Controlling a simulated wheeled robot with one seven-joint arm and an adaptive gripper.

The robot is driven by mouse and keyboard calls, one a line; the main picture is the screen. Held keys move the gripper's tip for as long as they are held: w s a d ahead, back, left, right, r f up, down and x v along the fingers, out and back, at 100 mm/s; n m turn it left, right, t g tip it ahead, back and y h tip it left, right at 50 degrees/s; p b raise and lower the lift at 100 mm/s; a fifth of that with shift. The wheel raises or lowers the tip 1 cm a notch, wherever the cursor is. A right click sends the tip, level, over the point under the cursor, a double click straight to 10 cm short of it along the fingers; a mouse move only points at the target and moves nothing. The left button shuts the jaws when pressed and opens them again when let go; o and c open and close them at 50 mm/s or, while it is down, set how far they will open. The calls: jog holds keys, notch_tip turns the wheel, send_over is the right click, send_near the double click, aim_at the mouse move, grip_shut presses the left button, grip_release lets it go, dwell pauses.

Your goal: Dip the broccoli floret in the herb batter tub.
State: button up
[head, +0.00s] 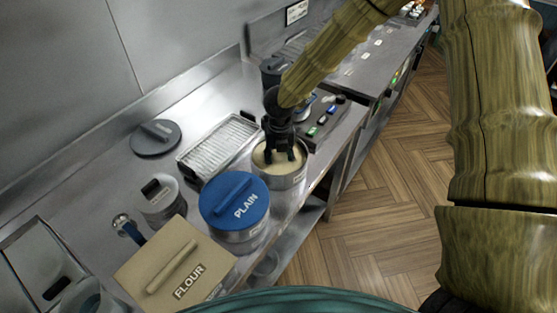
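My gripper (280,154) points down into an uncovered round steel tub (284,180) filled with pale cream batter (262,157). Its dark fingertips are at or just above the batter surface, inside the rim. The two fingers show a little apart, but I cannot see what is between them. No broccoli floret can be made out. The label on this tub is too small and turned away to read, so I cannot tell if it is the herb batter. A tub with a blue lid marked PLAIN (236,202) stands to its front left, covered.
A wire rack tray (218,143) lies behind the tubs. A dark round lid (156,138) rests on the counter at the back left. A FLOUR box (172,262) and a small grey canister (160,197) stand at the front left.

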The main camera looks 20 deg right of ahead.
notch_tip(320, 180, up, 10)
jog(key=p, duration=0.8)
jog(key=shift+r, duration=0.2)
dwell(0.6)
dwell(0.7)
notch_tip(320, 180, up, 3)
jog(key=shift+p, duration=1.15)
